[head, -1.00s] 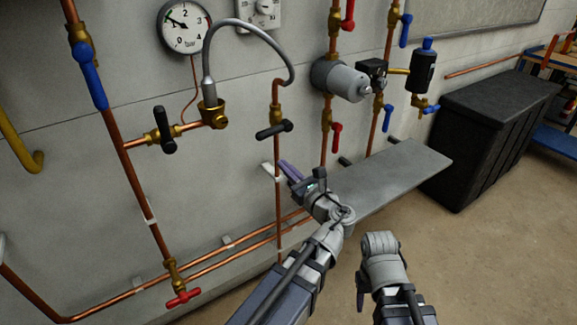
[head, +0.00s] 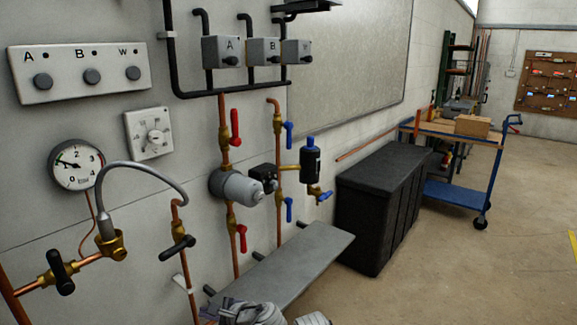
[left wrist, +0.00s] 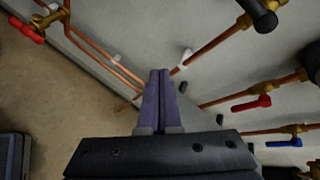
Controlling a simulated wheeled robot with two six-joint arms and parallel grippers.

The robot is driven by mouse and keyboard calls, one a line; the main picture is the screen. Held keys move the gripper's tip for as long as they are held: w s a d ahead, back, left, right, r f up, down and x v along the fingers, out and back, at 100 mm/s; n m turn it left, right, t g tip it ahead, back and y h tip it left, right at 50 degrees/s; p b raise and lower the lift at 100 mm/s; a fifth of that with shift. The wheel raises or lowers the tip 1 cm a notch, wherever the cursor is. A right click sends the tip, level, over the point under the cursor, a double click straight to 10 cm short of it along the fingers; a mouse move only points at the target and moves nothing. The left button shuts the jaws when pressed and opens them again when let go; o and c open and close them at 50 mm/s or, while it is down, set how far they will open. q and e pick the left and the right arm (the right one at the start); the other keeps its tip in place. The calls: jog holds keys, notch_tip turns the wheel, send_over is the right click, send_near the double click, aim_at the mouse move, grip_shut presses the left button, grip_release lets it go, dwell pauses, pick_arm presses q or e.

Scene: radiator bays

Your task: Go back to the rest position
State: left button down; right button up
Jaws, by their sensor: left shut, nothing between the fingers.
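My left gripper (left wrist: 159,75) is shut and empty in the left wrist view, its two purple fingers side by side and pointing at the wall and copper pipes. In the head view my left arm (head: 245,313) shows only at the bottom edge, in front of the grey shelf (head: 300,255). A grey piece of my right arm (head: 312,319) just shows at the bottom edge too. My right gripper is out of view.
Pipework with a pressure gauge (head: 76,164), grey hose (head: 150,170) and a grey cylinder (head: 236,188) lines the wall. A black bin (head: 380,205) and blue trolley (head: 455,190) stand further right. Open floor lies at lower right.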

pick_arm(q)
jog(key=s+d+r+n+g+h+p, duration=0.4)
jog(key=s+d+n+h+p, duration=0.5)
jog(key=d, duration=0.6)
jog(key=s+n+g+p, duration=0.2)
jog(key=s+p, duration=0.1)
jog(key=p, duration=0.1)
jog(key=shift+s+d+n+g+h, duration=0.25)
jog(key=shift+s+n+g+h, duration=0.05)
jog(key=shift+s+n, duration=0.1)
pick_arm(e)
notch_tip(320, 180, up, 16)
